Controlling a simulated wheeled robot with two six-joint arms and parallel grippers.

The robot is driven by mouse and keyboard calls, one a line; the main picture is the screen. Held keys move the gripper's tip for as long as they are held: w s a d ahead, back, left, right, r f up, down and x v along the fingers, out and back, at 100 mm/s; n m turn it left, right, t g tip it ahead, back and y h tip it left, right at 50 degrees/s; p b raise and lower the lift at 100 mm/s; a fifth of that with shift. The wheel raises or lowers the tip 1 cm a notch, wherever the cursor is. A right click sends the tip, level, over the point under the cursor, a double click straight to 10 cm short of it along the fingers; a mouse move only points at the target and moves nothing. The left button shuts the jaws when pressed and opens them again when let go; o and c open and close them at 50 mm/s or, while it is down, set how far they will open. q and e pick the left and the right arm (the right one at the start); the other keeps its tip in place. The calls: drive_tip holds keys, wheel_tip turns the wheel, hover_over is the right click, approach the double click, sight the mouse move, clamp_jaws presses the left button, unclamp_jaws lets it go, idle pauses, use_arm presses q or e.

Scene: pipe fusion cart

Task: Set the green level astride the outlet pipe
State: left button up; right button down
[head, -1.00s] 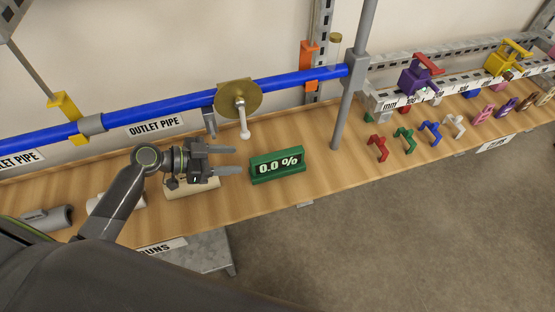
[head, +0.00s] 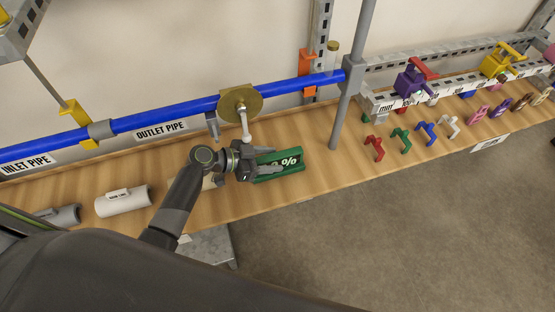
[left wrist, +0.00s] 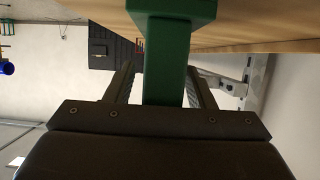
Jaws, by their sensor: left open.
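The green level (head: 292,164) with its percent display lies on the wooden bench, below the blue outlet pipe (head: 290,87). My left gripper (head: 268,164) is at the level's left part and hides some of its display. In the left wrist view, the green level (left wrist: 169,60) stands between the two open fingers (left wrist: 163,85), with a gap visible on either side. My right gripper is not in view.
A grey upright post (head: 349,100) stands right of the level. Small coloured clips (head: 400,139) sit further right. A white pipe piece (head: 123,201) lies at the left. A pale block shows partly behind my left wrist. Bare bench lies between level and post.

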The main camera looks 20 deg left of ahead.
use_arm(q)
drive_tip(key=shift+f, duration=0.1)
clamp_jaws()
idle(0.3)
drive_tip(key=shift+r+p, duration=0.3)
drive_tip(key=shift+r, duration=0.25)
wheel_tip(320, 180, up, 3)
drive_tip(key=shift+d+p, duration=0.1)
drive_tip(key=shift+p, duration=0.7)
drive_tip(key=s+d+p, duration=0.2)
drive_tip(key=s+d, duration=0.8)
drive_tip(key=s, duration=0.5)
drive_tip(key=shift+f, duration=0.25)
drive_tip(key=shift+w, duration=0.1)
